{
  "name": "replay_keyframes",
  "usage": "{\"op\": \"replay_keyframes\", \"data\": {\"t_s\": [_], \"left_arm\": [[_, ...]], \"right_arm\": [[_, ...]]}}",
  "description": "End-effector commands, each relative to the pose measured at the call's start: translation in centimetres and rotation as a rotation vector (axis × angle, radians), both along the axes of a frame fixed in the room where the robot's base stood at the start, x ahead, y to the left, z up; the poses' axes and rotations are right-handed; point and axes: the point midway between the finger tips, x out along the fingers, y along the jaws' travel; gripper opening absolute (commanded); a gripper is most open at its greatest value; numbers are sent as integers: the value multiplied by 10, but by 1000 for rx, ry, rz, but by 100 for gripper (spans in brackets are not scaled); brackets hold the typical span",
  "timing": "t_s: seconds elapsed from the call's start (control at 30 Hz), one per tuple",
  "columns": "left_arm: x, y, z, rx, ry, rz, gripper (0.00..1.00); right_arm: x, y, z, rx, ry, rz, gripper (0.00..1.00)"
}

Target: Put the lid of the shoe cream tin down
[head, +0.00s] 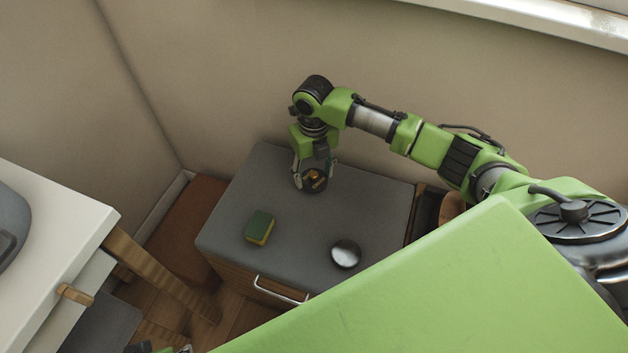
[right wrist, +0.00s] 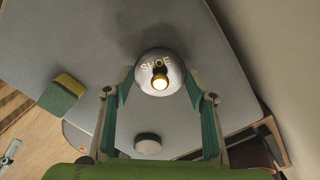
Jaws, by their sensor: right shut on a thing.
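In the right wrist view the lid (right wrist: 158,77) shows the word SHOE and a bright reflection. My right gripper (head: 313,178) points down and is shut on the lid, over the back part of the grey bench top (head: 285,218). I cannot tell whether the lid touches the bench. The round tin (head: 346,253), pale on top, stands apart near the front edge; it also shows in the right wrist view (right wrist: 148,144). A scrap of my left gripper (head: 160,348) shows at the bottom edge.
A green and yellow sponge (head: 260,228) lies on the bench left of the tin. The bench top between sponge, tin and lid is clear. A wall stands close behind. A white counter (head: 60,235) is at the left. My green body covers the lower right.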

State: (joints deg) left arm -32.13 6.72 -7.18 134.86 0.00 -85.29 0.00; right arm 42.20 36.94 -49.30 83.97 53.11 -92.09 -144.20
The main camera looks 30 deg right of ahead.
Motion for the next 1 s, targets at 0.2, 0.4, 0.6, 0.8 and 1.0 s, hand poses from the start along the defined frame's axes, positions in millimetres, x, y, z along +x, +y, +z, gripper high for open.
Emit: {"op": "replay_keyframes", "data": {"t_s": [0.2,0.4,0.6,0.8,1.0], "left_arm": [[-6,1,22,-1,-14,1,40],[-7,2,24,0,-12,1,40],[-7,2,24,1,-12,1,40],[-7,2,24,1,-12,1,40],[-7,2,24,1,-12,1,40]], "right_arm": [[-2,0,-28,-1,2,1,37],[-2,0,-28,-1,0,1,37],[-2,0,-31,-1,1,0,37],[-2,0,-31,-1,1,1,68],[-2,0,-30,-1,1,1,68]]}}
